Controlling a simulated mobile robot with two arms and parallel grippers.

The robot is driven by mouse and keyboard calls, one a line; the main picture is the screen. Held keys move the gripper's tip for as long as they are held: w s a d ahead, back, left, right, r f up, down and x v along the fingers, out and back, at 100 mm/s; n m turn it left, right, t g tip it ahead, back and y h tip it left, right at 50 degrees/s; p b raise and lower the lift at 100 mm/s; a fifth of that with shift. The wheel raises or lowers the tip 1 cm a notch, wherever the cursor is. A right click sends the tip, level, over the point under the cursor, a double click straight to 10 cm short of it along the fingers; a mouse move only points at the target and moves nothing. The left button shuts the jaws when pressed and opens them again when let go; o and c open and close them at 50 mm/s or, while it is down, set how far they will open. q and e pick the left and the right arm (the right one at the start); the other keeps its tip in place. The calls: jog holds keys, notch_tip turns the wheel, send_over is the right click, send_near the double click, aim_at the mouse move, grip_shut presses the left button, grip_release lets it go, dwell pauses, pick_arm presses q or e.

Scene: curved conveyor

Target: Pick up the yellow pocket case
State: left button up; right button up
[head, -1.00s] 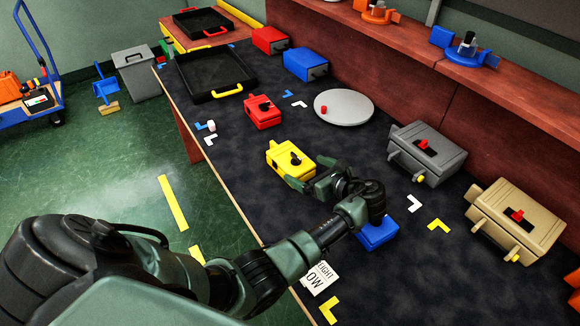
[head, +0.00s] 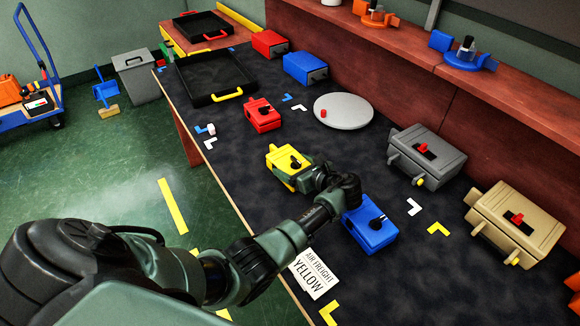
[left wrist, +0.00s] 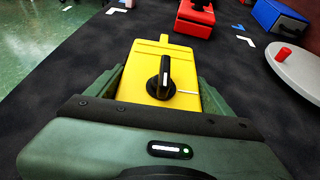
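The yellow pocket case (head: 286,162), with a black knob on top, lies on the dark conveyor surface in the middle of the head view. It also shows in the left wrist view (left wrist: 145,70), straight ahead of the gripper. My left gripper (head: 297,178) is at the near end of the case. In the left wrist view its fingers (left wrist: 158,92) are spread, one along each side of the case. A small gap or contact at the sides cannot be told apart. My right gripper is not in view.
A blue case (head: 368,228) lies close to the right of my left wrist. A red case (head: 262,114) lies beyond the yellow one. A grey disc (head: 347,110), a grey box (head: 437,158) and a tan box (head: 528,207) stand to the right. A placard (head: 312,272) lies near the front edge.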

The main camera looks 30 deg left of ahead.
pick_arm(q)
jog(key=shift+c, duration=1)
jog(key=shift+r, duration=0.15)
